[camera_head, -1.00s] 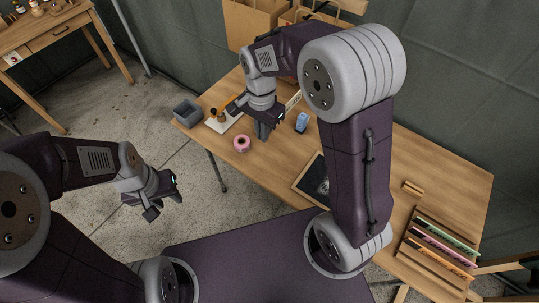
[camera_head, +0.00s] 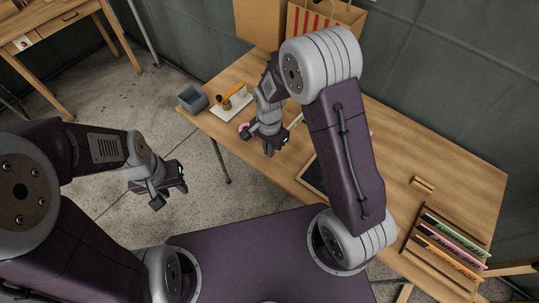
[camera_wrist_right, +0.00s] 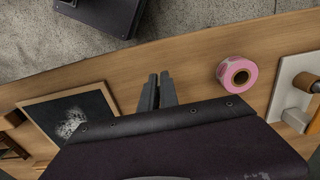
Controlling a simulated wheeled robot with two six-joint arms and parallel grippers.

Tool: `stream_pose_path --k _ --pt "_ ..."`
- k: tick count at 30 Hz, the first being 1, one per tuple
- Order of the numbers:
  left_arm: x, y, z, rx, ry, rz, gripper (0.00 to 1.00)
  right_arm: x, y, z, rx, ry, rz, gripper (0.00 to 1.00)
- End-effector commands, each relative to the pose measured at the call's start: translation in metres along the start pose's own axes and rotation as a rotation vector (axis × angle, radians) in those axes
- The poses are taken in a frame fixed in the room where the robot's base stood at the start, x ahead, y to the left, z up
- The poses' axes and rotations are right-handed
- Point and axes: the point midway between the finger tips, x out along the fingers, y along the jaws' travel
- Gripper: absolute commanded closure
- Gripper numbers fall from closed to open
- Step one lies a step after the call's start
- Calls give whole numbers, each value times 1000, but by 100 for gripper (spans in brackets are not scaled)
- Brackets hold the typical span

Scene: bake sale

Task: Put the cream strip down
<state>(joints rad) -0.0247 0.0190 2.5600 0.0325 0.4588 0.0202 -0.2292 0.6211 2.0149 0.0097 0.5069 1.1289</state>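The cream strip (camera_head: 296,121) shows as a short pale length with dark marks, just beyond my right gripper (camera_head: 268,151) in the head view. It keeps its place against the gripper, which appears shut on it above the table's near edge. The grip point is hidden. In the wrist view the right fingers (camera_wrist_right: 157,90) are close together with a narrow gap, and the strip cannot be seen. My left gripper (camera_head: 170,196) is open and empty over the floor. A wooden rack (camera_head: 432,262) with green, pink and orange strips stands at the table's right end.
A pink tape roll (camera_wrist_right: 237,75) lies on the table (camera_wrist_right: 195,55) near the right fingers. A black framed board (camera_wrist_right: 70,115) lies on their other side. A white board (camera_head: 231,107) and grey bin (camera_head: 193,99) stand at the table's left end. Paper bags stand behind.

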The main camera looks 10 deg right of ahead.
Motion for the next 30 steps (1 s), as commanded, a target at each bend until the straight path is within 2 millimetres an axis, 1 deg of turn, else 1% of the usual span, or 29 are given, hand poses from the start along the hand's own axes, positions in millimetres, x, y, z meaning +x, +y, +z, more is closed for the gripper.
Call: stream_pose_path --k 2,6,7,14,17,18,20,28,30 --pt "2 0 0 0 0 0 64 9 1 0 0 -1 3 100" --pt "5 0 1 0 0 0 64 34 1 0 0 -2 4 100" --pt "5 0 1 0 0 0 64 37 1 0 0 -2 3 100" --pt "5 0 0 0 0 0 64 38 0 0 0 0 1 100" --pt "7 0 1 0 0 0 64 41 0 0 0 0 1 100" --pt "6 0 1 0 0 0 64 41 0 0 0 0 1 90" --pt "6 0 1 0 0 0 64 40 0 0 0 0 1 74" --pt "6 0 1 0 0 0 64 40 0 0 0 0 1 74" --pt "3 0 0 0 0 0 64 36 0 0 0 0 0 74"
